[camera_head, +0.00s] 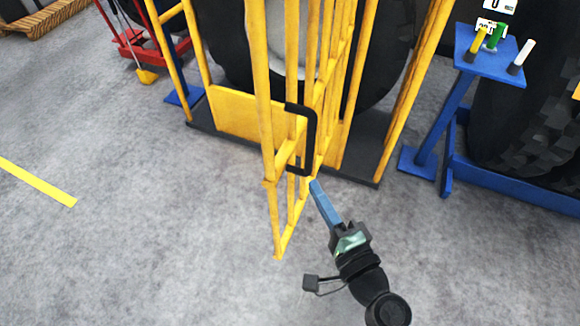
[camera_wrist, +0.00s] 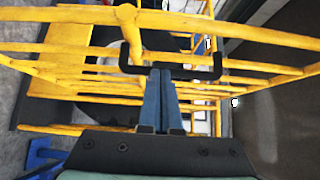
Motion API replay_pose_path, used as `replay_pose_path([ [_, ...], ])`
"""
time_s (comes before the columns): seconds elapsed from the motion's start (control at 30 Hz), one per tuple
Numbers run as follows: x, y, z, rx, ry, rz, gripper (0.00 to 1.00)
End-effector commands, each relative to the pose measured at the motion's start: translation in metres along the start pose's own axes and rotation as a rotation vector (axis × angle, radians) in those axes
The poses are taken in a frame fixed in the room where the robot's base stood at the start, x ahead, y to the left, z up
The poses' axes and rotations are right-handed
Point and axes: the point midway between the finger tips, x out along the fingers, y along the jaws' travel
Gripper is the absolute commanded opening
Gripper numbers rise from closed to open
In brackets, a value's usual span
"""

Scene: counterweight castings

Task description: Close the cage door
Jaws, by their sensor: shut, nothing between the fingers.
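The yellow barred cage (camera_head: 408,92) stands around a large dark tyre. Its yellow door (camera_head: 273,222) stands open, swung out toward me over the floor. A black bracket-shaped handle (camera_head: 312,125) is on the door; it also shows in the wrist view (camera_wrist: 207,72). My gripper (camera_head: 314,184) is shut and empty, its blue fingers pointing up at the lower end of the handle. In the wrist view the fingertips (camera_wrist: 160,72) overlap the handle's long bar; I cannot tell whether they touch it. The door's hinge side is hard to make out among the bars.
A blue stand (camera_head: 490,55) with coloured pegs and a blue base (camera_head: 510,185) under another tyre stand at right. A red frame (camera_head: 130,42) is at upper left. A yellow floor line (camera_head: 38,182) lies at left. Grey floor in front is mostly clear.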

Motion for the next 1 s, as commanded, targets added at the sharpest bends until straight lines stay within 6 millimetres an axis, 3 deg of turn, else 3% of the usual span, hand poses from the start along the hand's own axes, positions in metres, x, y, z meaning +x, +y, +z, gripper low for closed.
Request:
replay_pose_path([
  [0.17, 0.039, -0.002, 0.001, -0.001, -0.003, 0.001, 0.00],
  [0.4, 0.060, -0.001, 0.024, -0.001, -0.002, 0.002, 0.00],
  [1.0, 0.068, 0.000, 0.029, -0.002, 0.001, 0.001, 0.00],
])
